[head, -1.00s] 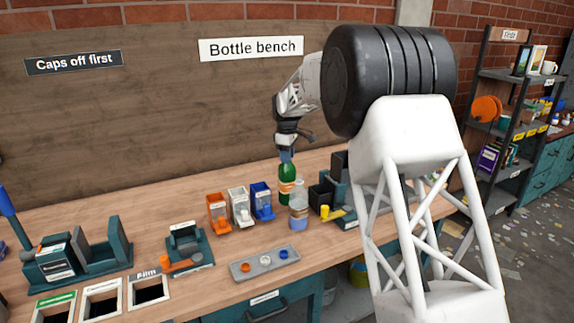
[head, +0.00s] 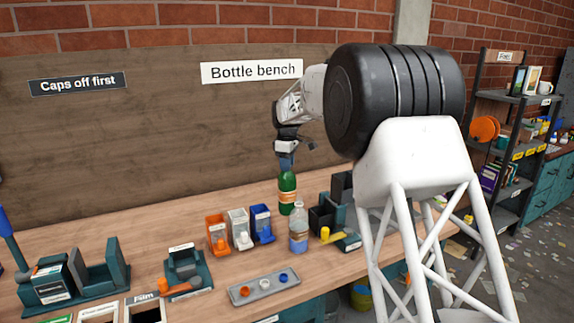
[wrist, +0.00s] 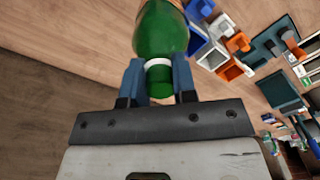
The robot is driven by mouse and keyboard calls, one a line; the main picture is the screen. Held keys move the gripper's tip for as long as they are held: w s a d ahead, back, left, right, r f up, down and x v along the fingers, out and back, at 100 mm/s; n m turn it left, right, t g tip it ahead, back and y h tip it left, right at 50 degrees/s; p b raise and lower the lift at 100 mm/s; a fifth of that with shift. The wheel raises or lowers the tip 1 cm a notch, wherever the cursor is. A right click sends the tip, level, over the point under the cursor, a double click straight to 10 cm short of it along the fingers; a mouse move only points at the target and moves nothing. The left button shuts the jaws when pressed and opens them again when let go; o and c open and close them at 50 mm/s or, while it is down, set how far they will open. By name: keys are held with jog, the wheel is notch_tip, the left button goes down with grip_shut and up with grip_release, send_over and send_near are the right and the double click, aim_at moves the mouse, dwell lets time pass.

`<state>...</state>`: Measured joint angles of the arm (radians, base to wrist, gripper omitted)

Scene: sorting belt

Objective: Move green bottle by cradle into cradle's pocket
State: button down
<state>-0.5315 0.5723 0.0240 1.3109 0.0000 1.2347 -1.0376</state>
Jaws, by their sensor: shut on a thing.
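The green bottle (head: 287,193) hangs below my gripper (head: 286,160), behind the clear bottle in the head view, and appears raised off the bench. In the wrist view, the blue fingers of my gripper (wrist: 159,78) are shut on either side of the neck of the green bottle (wrist: 161,30), at a white ring. A dark cradle-like fixture with a yellow lever (head: 327,216) stands just right of the bottles. A teal fixture with an orange lever (head: 187,271) stands farther left. I cannot tell which is the cradle; the pocket insides are not clear.
A clear bottle (head: 298,232) stands close in front of the green one. Orange, white and blue bins (head: 239,229) stand left of it. A grey tray (head: 264,289) with caps lies at the front. A larger teal fixture (head: 75,282) is at far left. The bench behind the bins is clear.

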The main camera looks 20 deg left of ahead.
jog(key=shift+r, duration=0.1)
jog(key=w+d+r, duration=0.4)
jog(key=d+r, duration=0.7)
jog(key=d, duration=0.1)
jog(key=shift+w+d+r, duration=0.15)
jog(key=shift+d+r, duration=0.25)
jog(key=shift+f, duration=0.1)
notch_tip(320, 180, down, 17)
dwell(1.5)
jog(key=shift+f, duration=0.7)
dwell(1.1)
jog(key=c, duration=0.8)
grip_release()
